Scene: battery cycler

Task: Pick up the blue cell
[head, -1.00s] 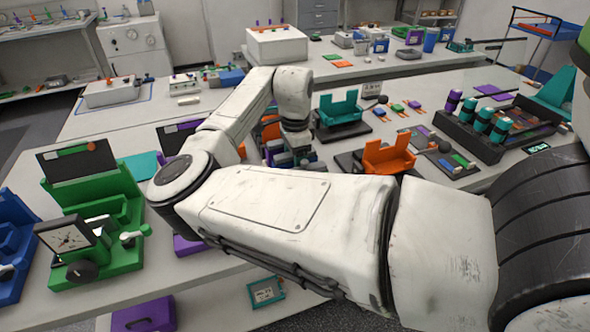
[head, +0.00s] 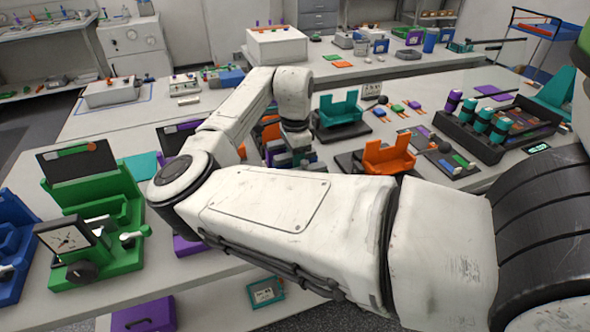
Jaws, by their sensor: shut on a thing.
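My gripper (head: 289,157) hangs at the end of my arm, low over the bench and largely hidden behind my forearm. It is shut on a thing. Grey and dark blue shapes crowd together there, and I cannot make out the held thing clearly. A small blue bar (head: 457,171), perhaps a cell, lies on a dark mat at right beside a green one (head: 463,161). I cannot tell whether the blue cell is in my jaws.
An orange cradle (head: 387,158) and a teal cradle (head: 340,108) stand right of my gripper. A dark rack (head: 462,133) holds teal and purple cylinders. A green fixture (head: 95,215) with a dial stands at left.

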